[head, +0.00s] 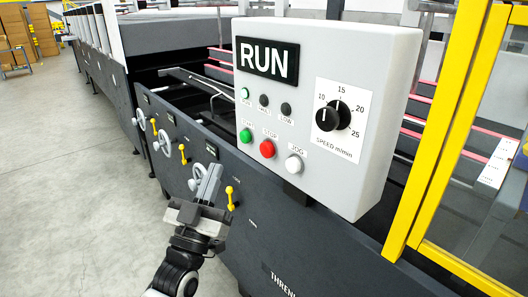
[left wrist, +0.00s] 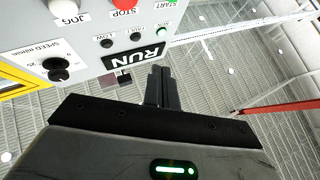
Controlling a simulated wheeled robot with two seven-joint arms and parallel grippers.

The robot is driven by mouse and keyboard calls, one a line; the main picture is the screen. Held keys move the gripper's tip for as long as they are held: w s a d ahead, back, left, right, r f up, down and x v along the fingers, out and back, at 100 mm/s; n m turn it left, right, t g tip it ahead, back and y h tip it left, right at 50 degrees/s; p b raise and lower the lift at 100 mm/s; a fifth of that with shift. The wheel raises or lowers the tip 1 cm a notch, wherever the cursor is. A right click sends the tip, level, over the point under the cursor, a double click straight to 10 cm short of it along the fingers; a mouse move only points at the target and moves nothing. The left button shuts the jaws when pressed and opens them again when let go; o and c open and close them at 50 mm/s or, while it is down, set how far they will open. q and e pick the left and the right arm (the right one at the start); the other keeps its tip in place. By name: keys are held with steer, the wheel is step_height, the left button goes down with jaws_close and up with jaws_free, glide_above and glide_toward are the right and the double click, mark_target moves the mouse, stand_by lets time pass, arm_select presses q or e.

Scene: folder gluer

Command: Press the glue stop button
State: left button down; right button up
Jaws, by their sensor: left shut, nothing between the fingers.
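A grey control box (head: 325,100) carries a green START button (head: 246,135), a red STOP button (head: 267,148) and a white JOG button (head: 293,163). No button with a readable glue label shows. My left gripper (head: 212,170) is shut and empty, left of and below the buttons in the head view, touching none of them. In the left wrist view, its closed fingers (left wrist: 161,80) show beside the box, which appears upside down, with the red STOP button (left wrist: 123,6) at the top edge. My right gripper is not in view.
The box also has a RUN display (head: 267,61), small indicator lights and a speed knob (head: 333,116). The dark machine side (head: 300,235) below has handwheels (head: 163,142) and yellow levers (head: 183,153). A yellow guard frame (head: 445,120) stands right. Open floor (head: 75,190) lies left.

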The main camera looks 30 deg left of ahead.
arm_select(q)
steer(key=shift+w+d, duration=0.1)
steer(key=b, duration=0.2)
glide_toward(262, 144)
step_height(262, 144, up, 3)
steer(key=w+a, duration=0.2)
steer(key=shift+w+d+r, duration=0.2)
steer(key=shift+w+r, duration=0.05)
steer(key=shift+w, duration=0.45)
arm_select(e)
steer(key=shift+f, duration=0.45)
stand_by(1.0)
arm_select(q)
steer(key=shift+w+d, duration=0.15)
steer(key=shift+w, duration=0.25)
steer(key=shift+w+d, duration=0.2)
steer(key=shift+w, duration=0.25)
stand_by(0.6)
steer(key=shift+s, duration=0.1)
steer(key=shift+s+a+p, duration=0.35)
steer(key=shift+s+p, duration=0.05)
steer(key=shift+s, duration=0.35)
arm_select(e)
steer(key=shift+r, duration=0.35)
